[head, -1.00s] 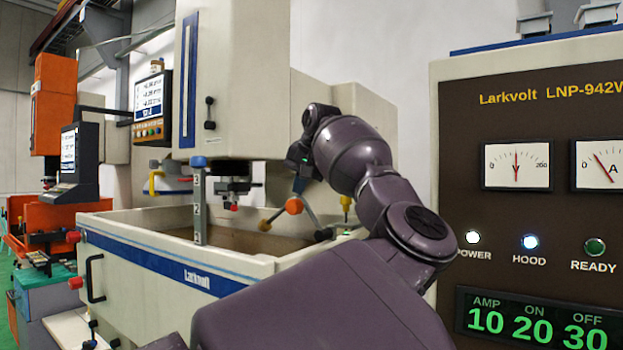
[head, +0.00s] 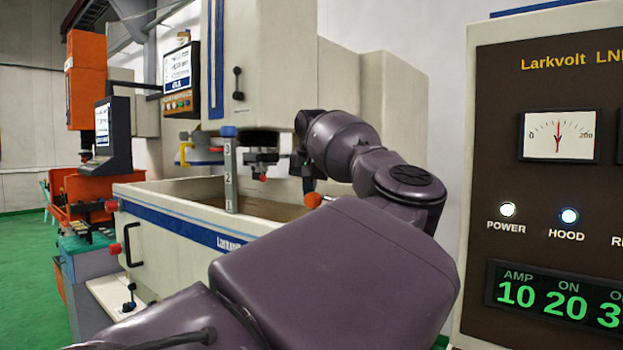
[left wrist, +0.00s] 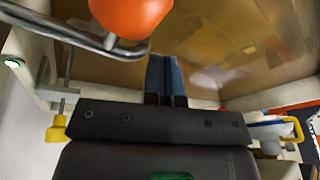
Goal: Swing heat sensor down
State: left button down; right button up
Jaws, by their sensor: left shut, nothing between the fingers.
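An orange ball (head: 313,200) shows above the work tank's right part, just below my left gripper (head: 307,184) in the head view. In the left wrist view the ball (left wrist: 130,14) is at the top edge, touching or overlapping a bent metal rod (left wrist: 75,37). I take this rod and ball for the heat sensor, but cannot be sure. My left gripper (left wrist: 166,78) is shut and empty, its blue-grey fingers pointing into the tank, apart from the ball in the picture. My arm hides the rod in the head view. My right gripper is not in view.
The work tank's (head: 160,232) walls surround the space below. A numbered upright post (head: 230,178) stands at its front wall. A yellow knob (left wrist: 57,129) is at left in the wrist view. The control cabinet (head: 485,150) stands close at right. Green floor (head: 30,260) is free at left.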

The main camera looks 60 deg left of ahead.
pick_arm(q)
jog(key=shift+a+f+h, duration=0.1)
jog(key=shift+f+h, duration=0.5)
jog(key=shift+f, duration=0.1)
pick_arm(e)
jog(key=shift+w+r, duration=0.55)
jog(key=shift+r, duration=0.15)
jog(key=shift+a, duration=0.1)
pick_arm(q)
jog(key=shift+r, duration=0.1)
